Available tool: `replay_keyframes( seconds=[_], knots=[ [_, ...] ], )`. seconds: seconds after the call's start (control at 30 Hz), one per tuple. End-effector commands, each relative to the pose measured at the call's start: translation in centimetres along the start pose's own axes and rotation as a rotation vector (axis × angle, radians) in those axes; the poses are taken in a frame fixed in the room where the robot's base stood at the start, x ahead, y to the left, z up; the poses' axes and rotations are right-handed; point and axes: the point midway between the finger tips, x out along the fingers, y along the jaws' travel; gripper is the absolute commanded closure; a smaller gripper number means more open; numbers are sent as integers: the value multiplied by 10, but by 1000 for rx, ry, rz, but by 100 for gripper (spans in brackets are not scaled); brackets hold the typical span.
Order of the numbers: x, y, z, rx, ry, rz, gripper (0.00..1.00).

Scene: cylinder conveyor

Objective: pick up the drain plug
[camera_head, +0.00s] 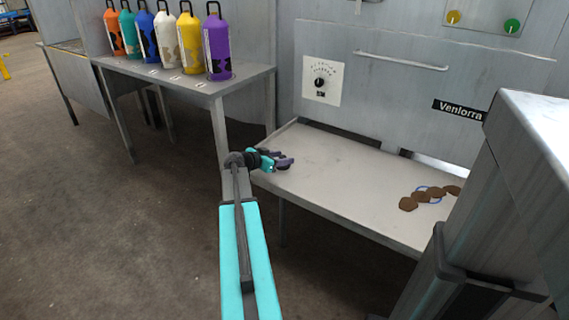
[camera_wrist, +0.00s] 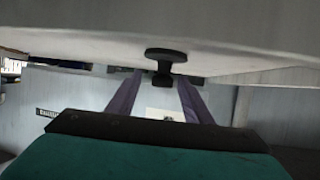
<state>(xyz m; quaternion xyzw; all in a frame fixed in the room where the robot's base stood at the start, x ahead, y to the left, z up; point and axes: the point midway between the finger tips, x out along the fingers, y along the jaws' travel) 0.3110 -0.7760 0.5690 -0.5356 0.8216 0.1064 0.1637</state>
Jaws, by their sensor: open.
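The drain plug (camera_wrist: 165,56) is a dark piece with a wide flat disc and a narrower knob. It shows in the wrist view, which looks upside down, against the pale tabletop (camera_wrist: 240,52). My gripper (camera_head: 284,160) has purple fingers and is over the left end of the grey bench (camera_head: 330,172) in the head view. In the wrist view its two fingers (camera_wrist: 160,84) are apart, with the plug in line with the gap between them. I cannot tell whether the fingers touch it. In the head view the plug is hard to make out beside the fingers.
A dial panel (camera_head: 321,80) and a handle bar (camera_head: 400,61) are on the wall behind. Several coloured bottles (camera_head: 217,45) stand on a side table (camera_head: 235,82). The bench's middle is clear.

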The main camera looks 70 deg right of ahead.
Motion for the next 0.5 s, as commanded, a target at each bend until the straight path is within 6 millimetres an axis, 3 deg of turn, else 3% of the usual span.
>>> replay_keyframes(
  seconds=[0.13,0.5],
  knots=[
    [11,-1,0,-1,0,-1,54],
    [12,0,0,-1,0,-1,54]
  ],
)
